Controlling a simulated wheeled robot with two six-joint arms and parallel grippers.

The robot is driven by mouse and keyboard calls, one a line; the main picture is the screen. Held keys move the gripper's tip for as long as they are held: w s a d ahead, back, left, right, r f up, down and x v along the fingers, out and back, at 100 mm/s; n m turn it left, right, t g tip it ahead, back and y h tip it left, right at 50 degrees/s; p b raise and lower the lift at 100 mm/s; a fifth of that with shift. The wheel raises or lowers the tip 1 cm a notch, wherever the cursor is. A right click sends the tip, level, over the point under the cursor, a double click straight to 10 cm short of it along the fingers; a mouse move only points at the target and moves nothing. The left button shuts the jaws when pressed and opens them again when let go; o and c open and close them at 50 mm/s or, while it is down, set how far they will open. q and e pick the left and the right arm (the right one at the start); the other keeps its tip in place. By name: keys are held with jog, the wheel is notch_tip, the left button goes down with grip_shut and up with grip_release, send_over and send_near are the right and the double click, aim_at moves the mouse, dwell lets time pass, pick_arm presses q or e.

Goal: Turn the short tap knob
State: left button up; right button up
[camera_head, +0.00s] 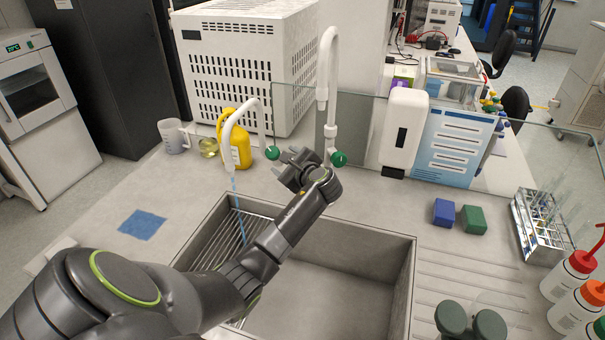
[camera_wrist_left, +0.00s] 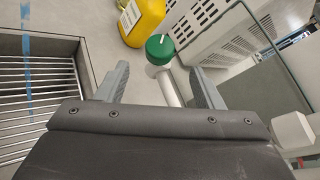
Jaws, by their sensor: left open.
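The short tap (camera_head: 228,126) is a low white curved spout at the sink's back left, with a thin blue stream falling from it. Its round green knob (camera_head: 272,152) shows just left of my left gripper (camera_head: 291,166). In the left wrist view, the green knob (camera_wrist_left: 160,49) has a white mark on top and lies ahead of the open fingers of my left gripper (camera_wrist_left: 160,70), between them in the picture. No contact is visible, and the fingers are empty. My right gripper is not in view.
A tall white tap (camera_head: 327,75) with another green knob (camera_head: 339,159) stands close right of my gripper. A yellow bottle (camera_head: 237,150) and glass panel (camera_head: 350,125) are nearby. The sink (camera_head: 350,235) lies below my arm. Blue (camera_head: 443,212) and green (camera_head: 473,220) blocks sit right.

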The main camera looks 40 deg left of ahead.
pick_arm(q)
jog(key=b+v, duration=0.1)
jog(key=v, duration=0.8)
jog(key=shift+d+b, duration=0.15)
jog(key=shift+b, duration=0.15)
